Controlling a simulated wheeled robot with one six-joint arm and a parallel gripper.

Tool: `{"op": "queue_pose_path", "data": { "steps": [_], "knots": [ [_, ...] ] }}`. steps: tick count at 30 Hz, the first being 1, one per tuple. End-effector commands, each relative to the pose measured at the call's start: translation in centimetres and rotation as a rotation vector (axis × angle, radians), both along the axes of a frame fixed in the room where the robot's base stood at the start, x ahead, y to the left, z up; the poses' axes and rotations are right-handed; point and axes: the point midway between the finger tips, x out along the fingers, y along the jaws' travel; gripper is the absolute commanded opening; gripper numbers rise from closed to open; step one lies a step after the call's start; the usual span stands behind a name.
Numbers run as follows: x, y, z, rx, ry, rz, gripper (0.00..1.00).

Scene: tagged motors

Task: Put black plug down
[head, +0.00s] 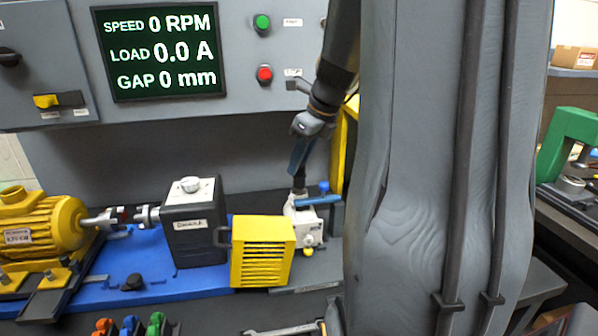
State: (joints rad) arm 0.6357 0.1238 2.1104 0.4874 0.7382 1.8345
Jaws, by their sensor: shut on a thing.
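My gripper (300,172) points down over the white block (301,222) at the right end of the blue base. It is shut on a dark piece, seemingly the black plug (299,184), which shows just below the fingertips. The piece is upright, at the top of the white block. I cannot tell whether it touches the block or sits in it. The fingers hide part of it.
A yellow motor (40,232), a dark gearbox (194,235) and a yellow vented box (262,251) stand in a row on the blue base (150,264). A black knob (133,282) sits in front. A panel with a screen (160,50) is behind.

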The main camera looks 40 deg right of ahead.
Motion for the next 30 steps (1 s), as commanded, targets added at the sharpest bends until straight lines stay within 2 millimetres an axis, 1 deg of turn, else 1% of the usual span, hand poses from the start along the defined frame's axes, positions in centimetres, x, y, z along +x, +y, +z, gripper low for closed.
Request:
{"op": "queue_pose_path", "data": {
  "steps": [3,6,18,19,21,22,30],
  "knots": [
    [-0.1,0.1,-1.7,0.003,0.004,0.001,0.00],
    [-0.1,0.0,-2.8,0.001,0.003,0.000,0.00],
    [-0.1,0.0,-3.4,0.000,0.002,0.000,0.00],
    [0.0,0.0,-3.3,0.000,0.001,0.000,0.26],
    [0.0,0.0,-3.3,0.000,0.001,0.000,0.38],
    [0.0,0.0,-3.3,0.000,0.001,0.000,0.41],
    [0.0,0.0,-3.3,0.000,0.001,0.000,0.41]
  ]
}}
